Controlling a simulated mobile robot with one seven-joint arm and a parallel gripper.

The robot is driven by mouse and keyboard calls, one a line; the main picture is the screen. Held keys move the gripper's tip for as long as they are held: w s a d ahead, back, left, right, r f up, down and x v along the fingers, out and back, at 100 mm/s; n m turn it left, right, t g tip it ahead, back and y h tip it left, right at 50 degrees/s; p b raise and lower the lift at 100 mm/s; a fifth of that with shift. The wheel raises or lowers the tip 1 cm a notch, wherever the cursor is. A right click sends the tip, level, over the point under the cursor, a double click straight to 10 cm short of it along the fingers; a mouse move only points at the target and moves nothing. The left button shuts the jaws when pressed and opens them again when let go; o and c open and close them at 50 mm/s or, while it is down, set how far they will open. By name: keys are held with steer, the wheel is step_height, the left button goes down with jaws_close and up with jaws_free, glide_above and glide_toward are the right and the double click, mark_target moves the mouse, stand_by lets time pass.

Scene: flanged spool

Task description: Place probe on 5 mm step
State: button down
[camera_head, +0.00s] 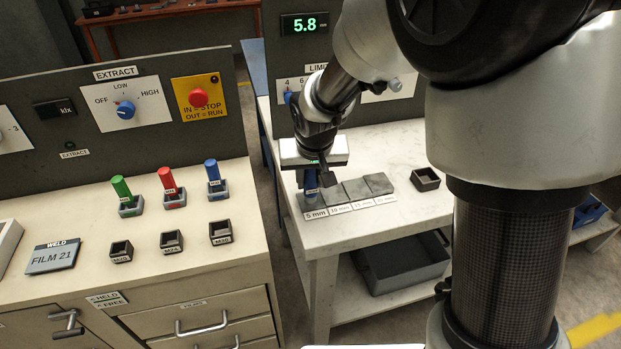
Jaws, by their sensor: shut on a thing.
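My gripper (318,172) hangs over the left end of the grey step block on the right-hand white table. The probe is at the 5 mm step (310,202), the leftmost step, with the label "5 mm" in front. I cannot tell whether its tip touches the surface. The other steps (368,187) rise to the right, with smaller labels in front. A display (305,25) behind reads 5.8 in green.
A small empty dark holder (425,180) stands right of the steps. The white table (380,233) has free room in front. The left bench holds green (121,189), red (167,181) and blue (212,173) pegs, plus empty sockets. A panel stands behind the steps.

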steer(key=c, duration=1.4)
jaws_free()
steer(key=shift+r+p, duration=0.3)
steer(key=shift+p, duration=0.05)
steer(key=a+p+v, duration=0.1)
steer(key=p+v, duration=0.1)
steer(key=v, duration=0.9)
steer(key=s+d+r, duration=0.3)
steer(key=s+d, duration=0.4)
steer(key=s, duration=0.2)
steer(key=s+d+r+m+t, duration=0.1)
steer(key=s+d+r, duration=0.3)
steer(key=s+d, duration=0.3)
steer(key=s, duration=0.2)
steer(key=shift+s+d+r+h, duration=0.2)
steer(key=shift+s+d+h, duration=0.1)
steer(key=shift+s+d, duration=0.1)
